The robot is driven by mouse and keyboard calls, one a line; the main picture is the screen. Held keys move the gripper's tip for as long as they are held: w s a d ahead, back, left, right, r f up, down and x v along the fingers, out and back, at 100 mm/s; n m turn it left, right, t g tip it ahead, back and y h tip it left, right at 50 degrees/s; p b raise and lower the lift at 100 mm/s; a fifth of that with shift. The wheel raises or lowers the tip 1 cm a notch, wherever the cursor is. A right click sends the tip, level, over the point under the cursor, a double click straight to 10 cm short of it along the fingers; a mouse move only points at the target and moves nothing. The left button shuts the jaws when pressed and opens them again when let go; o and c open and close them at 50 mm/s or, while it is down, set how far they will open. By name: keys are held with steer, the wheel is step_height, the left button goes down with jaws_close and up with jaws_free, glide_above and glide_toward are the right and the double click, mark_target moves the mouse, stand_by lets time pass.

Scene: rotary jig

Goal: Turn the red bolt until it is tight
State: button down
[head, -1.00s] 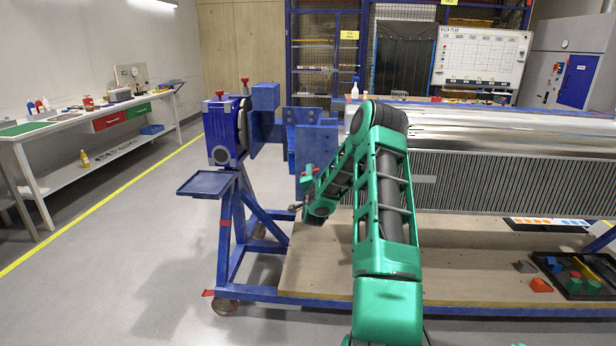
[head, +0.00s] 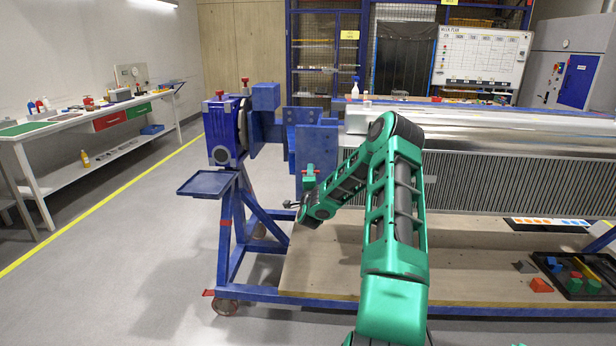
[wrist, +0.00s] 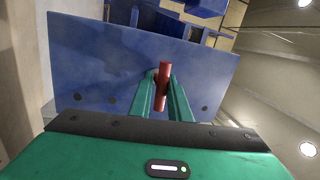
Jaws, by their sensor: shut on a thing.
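The red bolt (wrist: 162,88) stands out from a blue plate (wrist: 85,55) in the wrist view. Its bar-shaped head runs nearly upright in that picture, tilted slightly. My gripper (wrist: 160,82) is shut on the bolt, with one green finger on each side of it.
The blue jig frame (head: 228,255) stands on castors, with a small side tray (head: 207,184) at left. A ribbed metal workpiece (head: 500,175) fills the right. A wooden deck (head: 470,270) lies below, carrying a black tray of coloured blocks (head: 580,277). Floor at left is clear.

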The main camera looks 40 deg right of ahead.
steer(key=c, duration=1.7)
jaws_free()
steer(key=shift+w+a+f, duration=0.15)
steer(key=shift+w+a, duration=0.05)
steer(key=shift+d, duration=0.1)
steer(key=shift+s, duration=0.1)
steer(key=v, duration=1)
steer(key=shift+s+a+f, duration=0.1)
steer(key=shift+s+a, duration=0.1)
steer(key=shift+a, duration=0.05)
